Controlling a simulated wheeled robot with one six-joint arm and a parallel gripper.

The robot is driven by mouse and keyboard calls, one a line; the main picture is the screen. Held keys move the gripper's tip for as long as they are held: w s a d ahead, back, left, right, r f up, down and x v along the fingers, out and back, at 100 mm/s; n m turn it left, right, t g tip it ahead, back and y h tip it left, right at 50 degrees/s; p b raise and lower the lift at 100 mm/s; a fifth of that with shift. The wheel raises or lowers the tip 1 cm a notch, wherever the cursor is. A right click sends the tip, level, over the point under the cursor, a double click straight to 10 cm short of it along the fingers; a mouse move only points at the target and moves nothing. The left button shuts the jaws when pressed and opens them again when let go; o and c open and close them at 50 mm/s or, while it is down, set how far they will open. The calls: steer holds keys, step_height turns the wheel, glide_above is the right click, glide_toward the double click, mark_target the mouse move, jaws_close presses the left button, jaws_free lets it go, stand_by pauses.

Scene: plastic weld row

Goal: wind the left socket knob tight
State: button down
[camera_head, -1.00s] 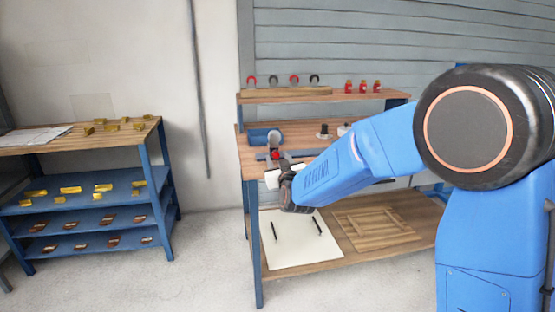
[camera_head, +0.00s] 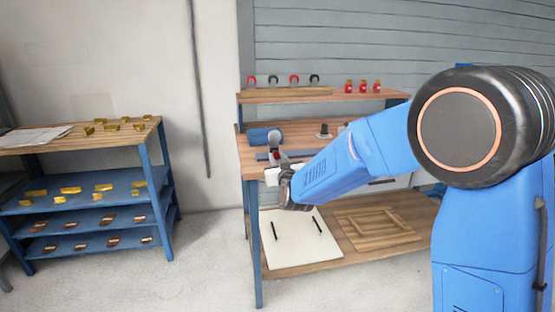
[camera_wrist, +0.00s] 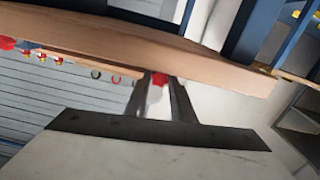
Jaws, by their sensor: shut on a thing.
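A red knob (camera_wrist: 159,79) shows between the two grey fingers of my gripper (camera_wrist: 160,90) in the wrist view. The fingers are shut on it, and they cover much of its sides. In the head view my gripper (camera_head: 274,165) is at the front left edge of the workbench (camera_head: 245,158), beside a fixture (camera_head: 275,137) with a grey rounded part and a blue body. Only a small red spot of the knob shows there. How tight the knob sits cannot be told.
A raised shelf (camera_head: 350,95) behind holds several rings and red-capped bottles. Dark-and-light pieces (camera_head: 324,131) stand further right on the bench. A lower shelf holds a white board (camera_head: 290,250) and a wooden frame (camera_head: 375,228). A blue rack (camera_head: 85,190) stands at left, with clear floor between.

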steer(key=m, duration=0.6)
steer(key=shift+d+m, duration=0.1)
steer(key=shift+m, duration=0.2)
stand_by(0.4)
steer(key=c, duration=1.5)
jaws_free()
